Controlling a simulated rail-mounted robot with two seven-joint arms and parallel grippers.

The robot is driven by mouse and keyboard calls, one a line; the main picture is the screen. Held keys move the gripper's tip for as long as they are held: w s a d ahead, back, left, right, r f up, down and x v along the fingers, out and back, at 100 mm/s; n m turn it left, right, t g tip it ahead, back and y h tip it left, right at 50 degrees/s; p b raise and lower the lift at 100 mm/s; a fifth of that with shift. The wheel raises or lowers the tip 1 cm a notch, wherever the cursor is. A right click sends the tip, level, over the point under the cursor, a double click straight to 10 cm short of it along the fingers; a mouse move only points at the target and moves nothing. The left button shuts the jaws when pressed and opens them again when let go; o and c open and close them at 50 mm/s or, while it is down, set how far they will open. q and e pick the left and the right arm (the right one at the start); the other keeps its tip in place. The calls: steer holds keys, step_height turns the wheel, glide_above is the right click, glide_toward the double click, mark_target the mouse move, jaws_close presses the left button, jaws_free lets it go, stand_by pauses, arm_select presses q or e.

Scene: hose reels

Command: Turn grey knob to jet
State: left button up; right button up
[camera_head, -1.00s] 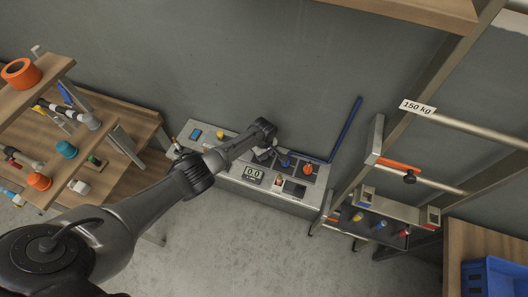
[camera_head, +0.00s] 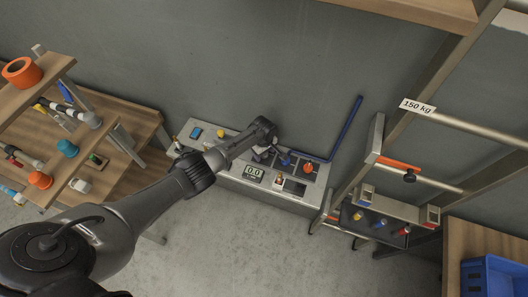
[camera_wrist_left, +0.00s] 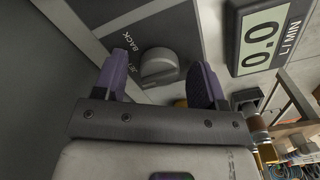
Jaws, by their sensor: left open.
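Other lettering by the knob is partly hidden or too small to read. My left gripper (camera_wrist_left: 160,70) is open, with one purple-grey finger on each side of the knob in the left wrist view. I cannot tell whether the fingers touch it. In the head view my left gripper (camera_head: 265,153) is over the bench panel against the wall, and the grey knob is hard to make out there. My right gripper is not in view.
A display (camera_wrist_left: 262,40) beside the knob panel reads 0.0 L/MIN. An orange knob (camera_head: 308,168) and a blue knob (camera_head: 286,161) sit close by on the bench (camera_head: 228,177). A blue bar (camera_head: 347,127) rises behind. Wooden shelves (camera_head: 95,140) stand left, a metal rack right.

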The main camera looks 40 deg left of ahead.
arm_select(q)
step_height(320, 180, up, 14)
steer(key=p, duration=0.2)
stand_by(0.5)
steer(key=shift+f, duration=0.1)
stand_by(0.4)
